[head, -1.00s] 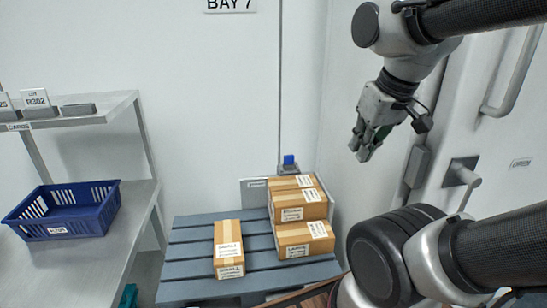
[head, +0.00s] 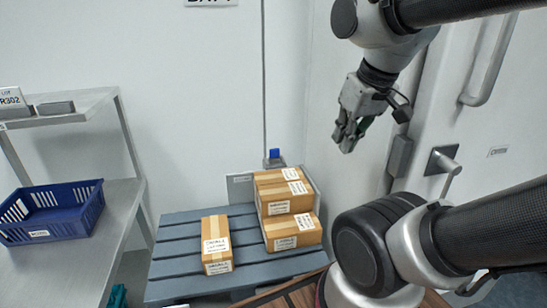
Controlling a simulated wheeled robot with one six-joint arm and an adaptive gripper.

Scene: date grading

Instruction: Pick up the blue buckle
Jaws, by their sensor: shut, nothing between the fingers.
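A small blue piece (head: 274,153), the only small blue thing I see, stands upright on a grey holder (head: 274,164) by the back wall, just behind the stacked boxes. It is too small to make out as a buckle. My gripper (head: 345,142) hangs in the air at the upper right of the head view, in front of the white door, fingers pointing down. It is shut and empty. It appears to the right of the blue piece and apart from it.
Several cardboard boxes (head: 283,206) lie on a blue-grey slatted pallet (head: 180,265). A blue crate (head: 50,232) sits on the metal shelf unit (head: 120,200) at left. A door handle (head: 443,163) juts out at right.

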